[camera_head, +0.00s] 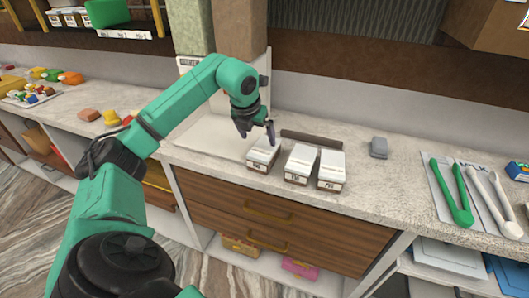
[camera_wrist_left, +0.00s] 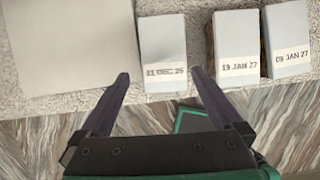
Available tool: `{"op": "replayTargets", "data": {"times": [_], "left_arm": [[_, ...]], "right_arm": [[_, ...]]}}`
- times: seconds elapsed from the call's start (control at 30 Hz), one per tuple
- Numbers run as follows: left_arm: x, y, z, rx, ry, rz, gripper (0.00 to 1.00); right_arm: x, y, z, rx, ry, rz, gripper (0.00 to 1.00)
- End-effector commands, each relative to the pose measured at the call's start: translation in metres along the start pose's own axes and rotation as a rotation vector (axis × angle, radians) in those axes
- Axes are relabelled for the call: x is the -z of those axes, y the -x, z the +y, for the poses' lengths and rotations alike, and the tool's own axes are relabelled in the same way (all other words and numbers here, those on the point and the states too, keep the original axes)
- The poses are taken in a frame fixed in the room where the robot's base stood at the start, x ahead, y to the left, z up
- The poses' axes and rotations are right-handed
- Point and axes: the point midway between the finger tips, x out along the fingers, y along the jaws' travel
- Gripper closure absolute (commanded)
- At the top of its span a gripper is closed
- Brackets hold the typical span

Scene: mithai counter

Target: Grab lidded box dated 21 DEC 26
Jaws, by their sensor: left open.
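Three white-topped lidded boxes stand in a row near the counter's front edge. The leftmost box (camera_head: 263,156) also shows in the left wrist view (camera_wrist_left: 162,42), its label reading something like 21 DEC 26, the first digit unclear. The middle box (camera_head: 300,163) is labelled 19 JAN 27 in the wrist view (camera_wrist_left: 236,38). The right box (camera_head: 331,170) also shows there (camera_wrist_left: 288,35), labelled 09 JAN 27. My left gripper (camera_head: 257,131) is open and empty above the leftmost box. My right gripper is not in view.
A pale flat board (camera_head: 206,135) lies left of the boxes. A dark brown bar (camera_head: 312,138) lies behind them. A small grey block (camera_head: 379,147) and green tongs (camera_head: 452,195) are to the right. Bare counter lies between the right box and the tongs.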

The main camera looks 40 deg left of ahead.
Motion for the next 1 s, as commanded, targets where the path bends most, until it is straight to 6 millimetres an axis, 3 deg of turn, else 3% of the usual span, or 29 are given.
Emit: {"op": "replayTargets", "data": {"times": [0.13,0.3,0.43,0.7,1.0], "left_arm": [[-0.001,-0.019,-0.002,0.003,-0.001,0.003,0.0],[-0.003,-0.048,-0.005,0.005,-0.002,0.005,0.0],[-0.003,-0.068,-0.005,0.004,-0.002,0.0,0.0],[-0.002,-0.07,-0.004,0.003,-0.003,-0.001,0.0],[-0.001,-0.074,-0.004,0.003,-0.003,-0.001,0.0]], "right_arm": [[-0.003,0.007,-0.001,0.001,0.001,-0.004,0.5],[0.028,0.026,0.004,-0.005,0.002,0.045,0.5],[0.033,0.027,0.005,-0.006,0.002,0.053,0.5],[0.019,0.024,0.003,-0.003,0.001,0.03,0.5],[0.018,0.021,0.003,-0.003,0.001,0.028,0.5]]}}
